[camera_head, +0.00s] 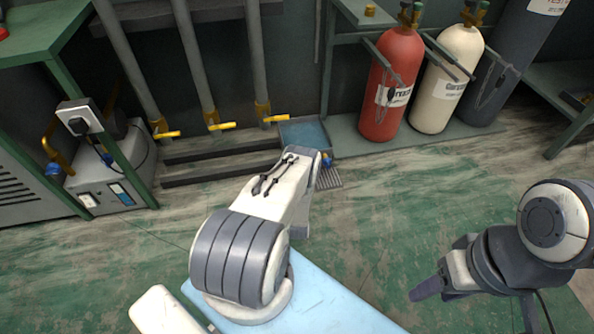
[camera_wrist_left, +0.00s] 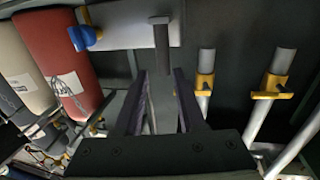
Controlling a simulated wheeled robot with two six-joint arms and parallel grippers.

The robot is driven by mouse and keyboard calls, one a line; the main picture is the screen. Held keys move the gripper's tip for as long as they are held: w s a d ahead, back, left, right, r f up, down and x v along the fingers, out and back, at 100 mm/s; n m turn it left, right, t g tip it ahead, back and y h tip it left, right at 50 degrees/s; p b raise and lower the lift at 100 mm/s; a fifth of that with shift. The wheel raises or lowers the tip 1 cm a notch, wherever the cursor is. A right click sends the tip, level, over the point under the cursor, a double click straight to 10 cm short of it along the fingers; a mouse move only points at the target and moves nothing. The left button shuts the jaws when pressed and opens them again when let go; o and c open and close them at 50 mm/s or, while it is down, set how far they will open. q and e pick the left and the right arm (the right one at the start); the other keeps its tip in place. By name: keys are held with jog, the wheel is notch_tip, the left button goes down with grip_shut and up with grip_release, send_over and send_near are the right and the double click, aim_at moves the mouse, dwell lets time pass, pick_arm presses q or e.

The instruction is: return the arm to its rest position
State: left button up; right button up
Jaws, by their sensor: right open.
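My left arm (camera_head: 270,215) reaches forward from the bottom middle of the head view, toward the wall with the pipes. Its gripper is hidden behind its own link there. In the left wrist view my left gripper (camera_wrist_left: 163,72) shows two dark fingers standing apart, with no held object visible. A short grey post (camera_wrist_left: 161,48) shows beyond the fingertips, in line with the gap; I cannot tell how far off it is. My right gripper (camera_head: 428,289) is at the lower right of the head view, over the floor, open and apart from everything.
A red cylinder (camera_head: 391,85), a cream cylinder (camera_head: 446,82) and a dark cylinder (camera_head: 497,80) stand at the back right. Pipes with yellow valve handles (camera_head: 221,126) line the wall. A grey machine (camera_head: 113,172) stands at the left. The green floor (camera_head: 380,215) between is clear.

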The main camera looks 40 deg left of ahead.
pick_arm(q)
jog(key=shift+w, duration=0.1)
jog(key=w+d+r+m+h+p, duration=0.1)
jog(key=w+d+r+h, duration=0.1)
jog(key=w+d+r, duration=0.3)
jog(key=w+d+r+m+h+p, duration=0.1)
jog(key=w+d+r+h, duration=0.1)
jog(key=w+r, duration=0.35)
jog(key=w+d+r+m+g+h+p, duration=0.2)
jog(key=d+r+h, duration=0.2)
jog(key=d+r, duration=0.55)
jog(key=w+d+r+m+g+h+p, duration=0.1)
jog(key=w+d+r+m+g+h, duration=0.15)
jog(key=d+r, duration=0.75)
jog(key=s+d+r+m+g+h+p, duration=0.2)
jog(key=s+d+r+g, duration=0.1)
jog(key=s+d+r, duration=0.65)
jog(key=s+d+r+m+g+h+p, duration=0.1)
jog(key=s+d+r+m+g+p, duration=0.2)
jog(key=s+d, duration=0.7)
jog(key=s+a+r+m+g+y+p, duration=0.15)
jog(key=s+a+r, duration=0.25)
jog(key=s, duration=0.8)
jog(key=s+a+r+m+g+b, duration=0.1)
jog(key=s+a+r+m+g, duration=0.2)
jog(key=s, duration=1)
notch_tip(320, 180, up, 38)
jog(key=n+t+p, duration=0.1)
jog(key=p, duration=3.7)
jog(key=shift+r, duration=0.25)
